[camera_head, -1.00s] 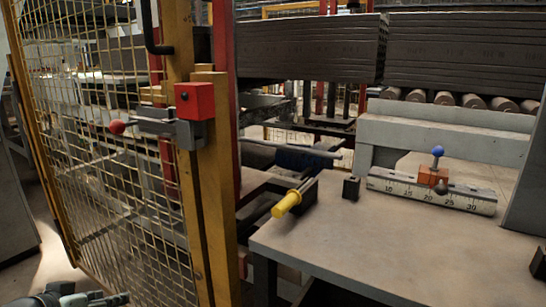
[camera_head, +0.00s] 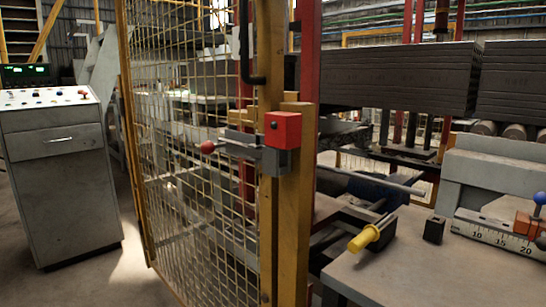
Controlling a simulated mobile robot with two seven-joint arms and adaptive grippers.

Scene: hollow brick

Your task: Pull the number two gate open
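A yellow-framed wire mesh gate (camera_head: 205,150) stands left of centre, upright beside a yellow post (camera_head: 296,200). A grey latch with a red block (camera_head: 283,129) sits on the post, and its bar with a red knob (camera_head: 207,147) reaches left across the mesh. A black handle (camera_head: 246,50) is fixed near the top of the gate frame. I cannot read any number on the gate. Neither of my grippers shows in the head view.
A grey control cabinet (camera_head: 60,170) stands at the left with open floor between it and the gate. A grey table (camera_head: 400,265) is at the right, bearing a numbered ruler block (camera_head: 495,236). A yellow-handled tool (camera_head: 364,239) sticks out at its left edge. Dark brick stacks (camera_head: 400,78) are behind.

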